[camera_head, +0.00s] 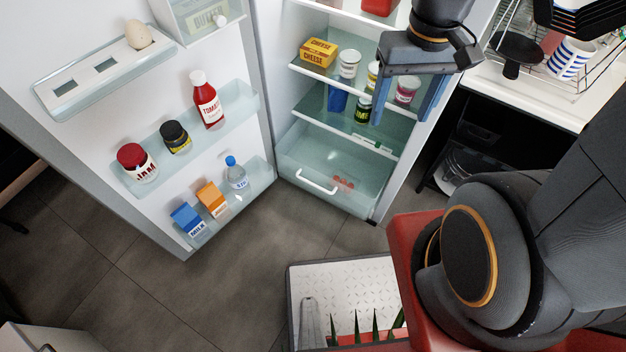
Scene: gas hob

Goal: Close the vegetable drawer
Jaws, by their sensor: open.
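The vegetable drawer (300,158) is a clear, pale green bin at the bottom of the open fridge. A white bar handle (317,182) is on its front. Small red items (343,183) show inside it. How far the drawer stands out of the fridge is hard to tell. My gripper (402,115) is open, with two blue fingers pointing down and a wide gap between them. It appears in front of the fridge shelves, above and to the right of the drawer handle in the picture. Nothing is between the fingers that I can tell is held.
The fridge door (95,145) stands open at left, with bottles, jars and cartons in its racks. Shelves above the drawer hold a cheese box (318,52) and several jars. A counter with a dish rack (560,85) is at right. Floor (245,260) before the fridge is clear.

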